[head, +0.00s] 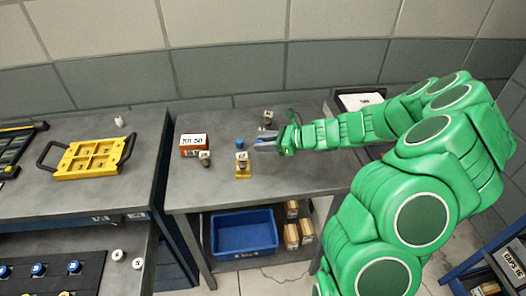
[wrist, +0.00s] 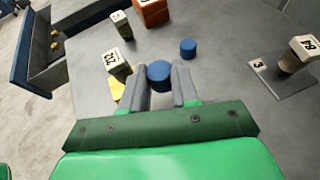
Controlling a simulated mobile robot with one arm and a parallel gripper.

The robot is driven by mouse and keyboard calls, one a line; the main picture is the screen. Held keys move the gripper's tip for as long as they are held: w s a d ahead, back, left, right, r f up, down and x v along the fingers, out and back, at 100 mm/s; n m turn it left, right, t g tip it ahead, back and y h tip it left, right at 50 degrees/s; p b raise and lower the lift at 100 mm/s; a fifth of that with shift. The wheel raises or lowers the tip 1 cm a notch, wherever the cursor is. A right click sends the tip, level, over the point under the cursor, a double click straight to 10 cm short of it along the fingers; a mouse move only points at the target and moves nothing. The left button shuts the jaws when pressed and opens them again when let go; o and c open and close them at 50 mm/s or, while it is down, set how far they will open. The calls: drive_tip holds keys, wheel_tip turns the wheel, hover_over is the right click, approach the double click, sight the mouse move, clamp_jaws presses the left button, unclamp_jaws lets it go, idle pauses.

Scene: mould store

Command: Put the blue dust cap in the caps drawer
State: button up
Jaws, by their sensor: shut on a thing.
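My gripper (wrist: 161,88) is shut on a blue dust cap (wrist: 158,72), a short round cap between the fingertips in the wrist view. In the head view my gripper (head: 265,144) is over the middle bench, and I cannot make out the held cap there. A second blue cap (wrist: 188,48) stands on the bench beyond the fingertips, apart from them; it also shows in the head view (head: 240,142).
A numbered block (head: 241,160) on a yellow pad, an orange box (head: 194,145) and another block (head: 268,117) stand close by. A blue bin (head: 245,233) is under the bench. A yellow tray (head: 88,158) and a dark tray with blue pieces (head: 60,270) are left.

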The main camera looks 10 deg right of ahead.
sight(263, 157)
drive_tip(key=shift+w+a+f, duration=0.1)
drive_tip(key=shift+w+f, duration=0.9)
drive_tip(key=shift+f, duration=1.75)
drive_tip(key=shift+f, duration=0.15)
drive_tip(key=o, duration=1)
